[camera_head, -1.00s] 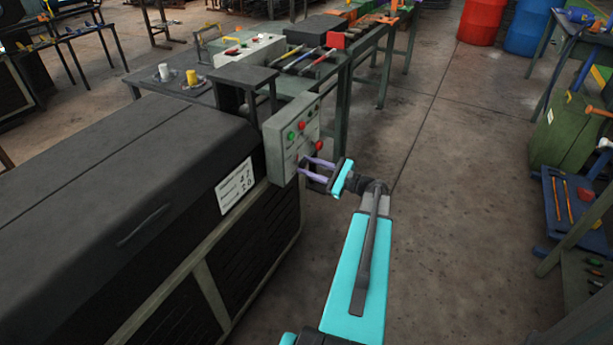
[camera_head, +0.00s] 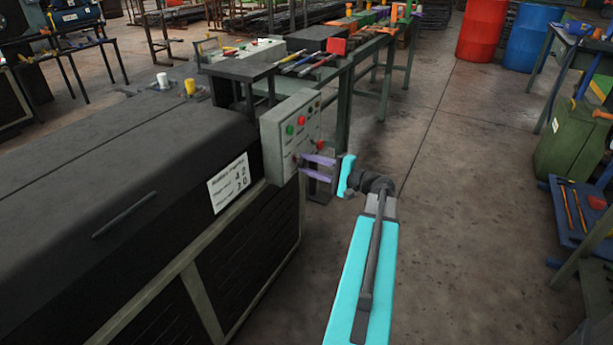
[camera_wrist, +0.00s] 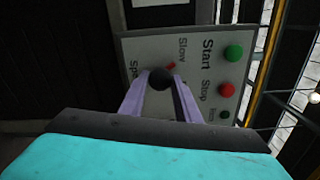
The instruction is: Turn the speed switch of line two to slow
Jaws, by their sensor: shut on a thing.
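The grey control panel (camera_head: 290,132) stands on the end of the black machine, with green and red buttons. In the wrist view, the panel (camera_wrist: 150,50) shows turned sideways, with the words Start, Stop and Slow and a partly hidden word beginning "Sp". My gripper (camera_head: 304,165) reaches the panel's lower part from the right. In the wrist view, the purple fingers of my gripper (camera_wrist: 159,86) are shut on a round black knob (camera_wrist: 160,78), the speed switch. A small red mark (camera_wrist: 171,65) shows at the knob's edge, on the side towards Slow.
A white label plate (camera_head: 228,184) is on the machine's side, left of the panel. A bench with tools (camera_head: 310,62) stands behind the panel. The floor (camera_head: 440,220) right of my arm is clear up to a blue tool cart (camera_head: 575,215).

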